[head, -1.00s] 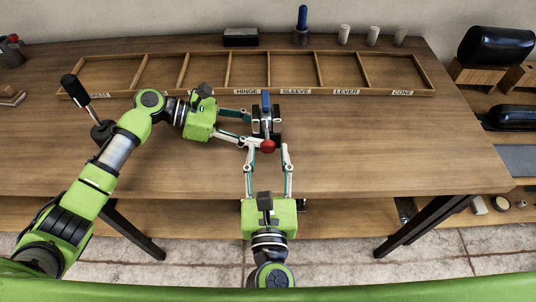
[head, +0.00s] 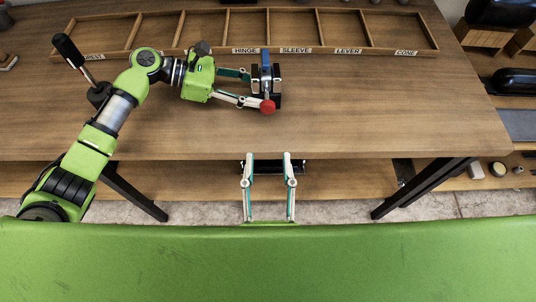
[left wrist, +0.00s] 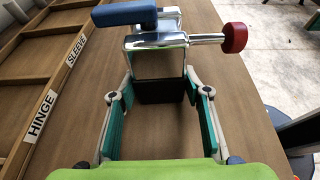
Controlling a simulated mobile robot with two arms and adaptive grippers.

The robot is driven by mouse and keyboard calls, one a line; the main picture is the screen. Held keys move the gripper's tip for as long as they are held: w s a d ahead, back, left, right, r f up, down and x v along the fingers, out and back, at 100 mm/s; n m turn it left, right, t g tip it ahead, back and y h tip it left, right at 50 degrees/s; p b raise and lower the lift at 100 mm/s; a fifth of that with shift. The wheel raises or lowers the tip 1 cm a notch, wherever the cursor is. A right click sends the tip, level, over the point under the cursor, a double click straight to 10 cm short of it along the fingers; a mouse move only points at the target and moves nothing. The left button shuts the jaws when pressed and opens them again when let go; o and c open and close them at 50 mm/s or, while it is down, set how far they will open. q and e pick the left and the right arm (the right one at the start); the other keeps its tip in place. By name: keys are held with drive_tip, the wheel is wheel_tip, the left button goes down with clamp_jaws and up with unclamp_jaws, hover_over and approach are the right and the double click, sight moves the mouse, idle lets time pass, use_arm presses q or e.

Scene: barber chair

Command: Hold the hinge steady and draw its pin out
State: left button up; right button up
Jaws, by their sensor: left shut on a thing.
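The hinge (head: 276,85) is a dark block with chrome parts and a blue piece (head: 266,62). It stands on the table before the compartment tray. In the left wrist view the hinge (left wrist: 157,62) fills the upper middle. Its pin (left wrist: 207,39) is a chrome rod ending in a red knob (left wrist: 235,38), sticking out to the right; the red knob (head: 267,106) faces me in the head view. My left gripper (head: 256,88) is shut on the hinge from the left. My right gripper (head: 267,157) is open and empty, apart from the knob, near the table's front edge.
The wooden tray (head: 216,52) with labelled compartments, including HINGE, lies along the table's back. A black-handled lever (head: 68,50) stands at left, near my left arm. The table (head: 390,110) is clear at right. Black cushions (head: 515,82) lie far right.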

use_arm(q)
drive_tip(key=shift+r, duration=0.1)
drive_tip(key=o, duration=1.7)
